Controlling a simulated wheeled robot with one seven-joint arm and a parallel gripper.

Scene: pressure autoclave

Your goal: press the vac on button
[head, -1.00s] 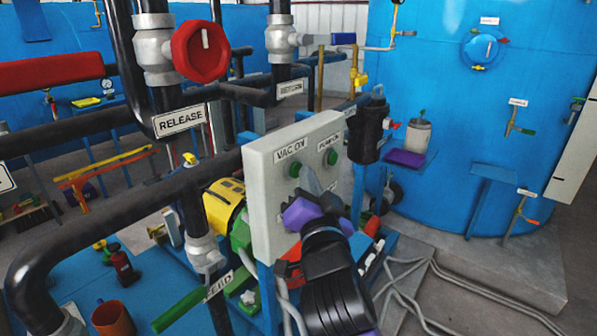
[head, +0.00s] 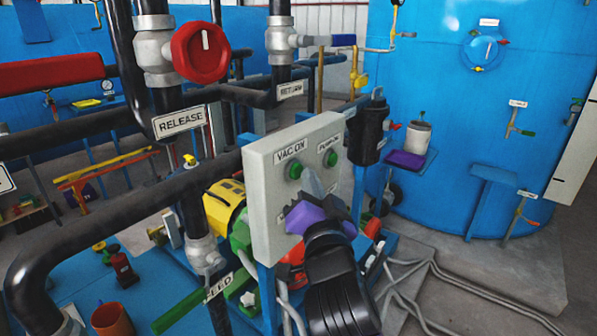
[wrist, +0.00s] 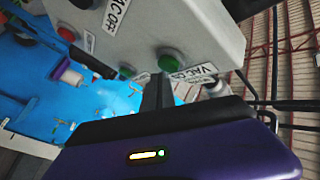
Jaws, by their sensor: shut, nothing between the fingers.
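The grey control box (head: 270,205) carries the VAC ON label (head: 290,150), with a green VAC ON button (head: 294,170) just below it. In the wrist view the green VAC ON button (wrist: 171,61) shows just beyond my fingertips, beside its label (wrist: 195,73). My gripper (head: 313,180) is shut and empty, in front of the box, with its tips a little right of and below the button in the head view. It also shows in the wrist view (wrist: 158,85). I cannot tell a small gap from contact. My gripper hides the box's lower middle in the head view.
A second green button (head: 331,158) sits right of VAC ON. Red buttons (wrist: 66,33) and the VAC OFF label (wrist: 116,14) show in the wrist view. A black canister (head: 367,133) stands right of the box. Black pipes (head: 110,215) run on the left.

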